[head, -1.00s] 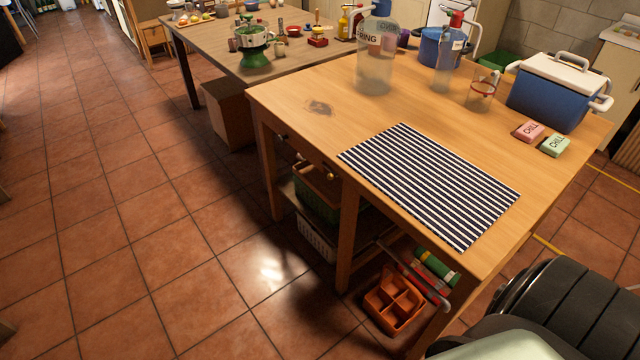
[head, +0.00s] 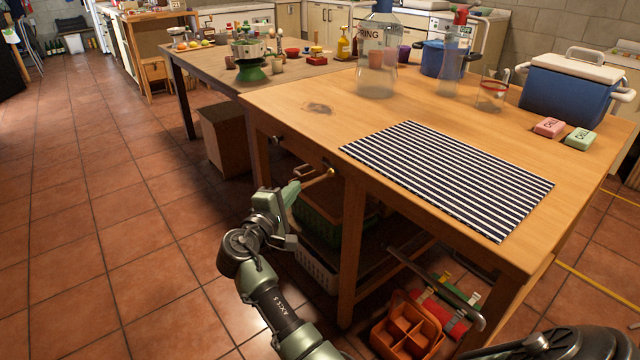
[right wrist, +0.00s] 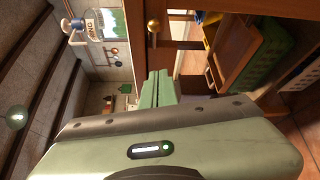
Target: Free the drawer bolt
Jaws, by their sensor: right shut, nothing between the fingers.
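The wooden table (head: 262,104) has a drawer front (head: 300,152) on its long side. A small round brass knob (head: 331,171) sits at the right part of that front, and it also shows in the right wrist view (right wrist: 153,26). I cannot tell whether this knob belongs to the bolt. My right gripper (head: 297,190) is shut and empty, just left of and below the knob, apparently apart from it. Its green fingers also show in the right wrist view (right wrist: 157,88), pointing toward the knob side. The gripper hides part of the drawer's lower edge. My left gripper is out of view.
A striped mat (head: 445,178), a large clear bottle (head: 377,60), a blue cooler (head: 565,90) and pink (head: 549,127) and green (head: 580,138) packs are on the tabletop. Below stand a crate (head: 318,270) and an orange caddy (head: 408,328). The tiled floor at left is clear.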

